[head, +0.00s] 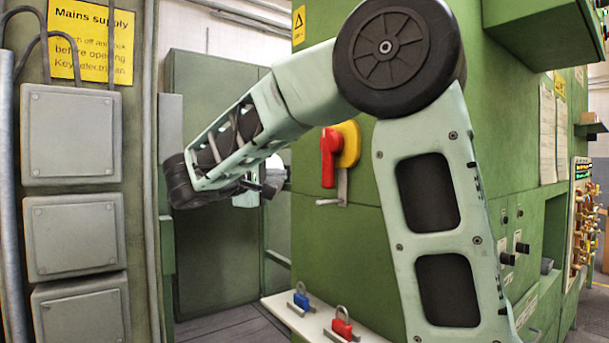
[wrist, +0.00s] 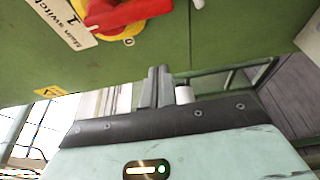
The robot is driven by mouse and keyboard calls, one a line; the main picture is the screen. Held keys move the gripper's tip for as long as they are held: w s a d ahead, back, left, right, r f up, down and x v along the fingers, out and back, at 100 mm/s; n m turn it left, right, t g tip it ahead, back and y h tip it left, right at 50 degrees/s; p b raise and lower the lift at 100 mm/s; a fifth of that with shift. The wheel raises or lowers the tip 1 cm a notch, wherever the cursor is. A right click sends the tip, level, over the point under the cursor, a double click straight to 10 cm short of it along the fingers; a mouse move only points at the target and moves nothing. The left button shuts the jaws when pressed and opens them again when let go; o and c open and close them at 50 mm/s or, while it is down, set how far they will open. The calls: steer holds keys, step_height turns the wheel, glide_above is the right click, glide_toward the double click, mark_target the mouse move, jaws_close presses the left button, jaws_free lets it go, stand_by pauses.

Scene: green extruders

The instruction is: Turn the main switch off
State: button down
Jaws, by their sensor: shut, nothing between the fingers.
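The main switch is a red handle (head: 328,157) on a yellow plate (head: 349,143), mounted on the green cabinet face. Its handle stands upright in the head view. In the wrist view the red handle (wrist: 125,12) shows at the top edge, partly cut off, beside a white "Main switch" label (wrist: 65,22) with a 1, and a 0 is marked on the yellow plate. My gripper (head: 270,187) is left of the switch and apart from it. In the wrist view its fingers (wrist: 158,74) are together and empty, below the switch in the picture.
A blue padlock (head: 301,298) and a red padlock (head: 342,325) stand on a pale shelf (head: 318,321) below the switch. A grey metal tab (head: 343,188) hangs under the switch. Grey boxes (head: 73,134) line the left wall. A green cabinet (head: 222,230) stands behind my gripper.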

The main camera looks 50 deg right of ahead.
mark_target(328, 158)
steer(key=d+p, duration=0.4)
steer(key=d, duration=0.6)
steer(key=s, duration=0.1)
steer(key=s+a, duration=0.1)
steer(key=s, duration=0.1)
steer(key=shift+p, duration=0.35)
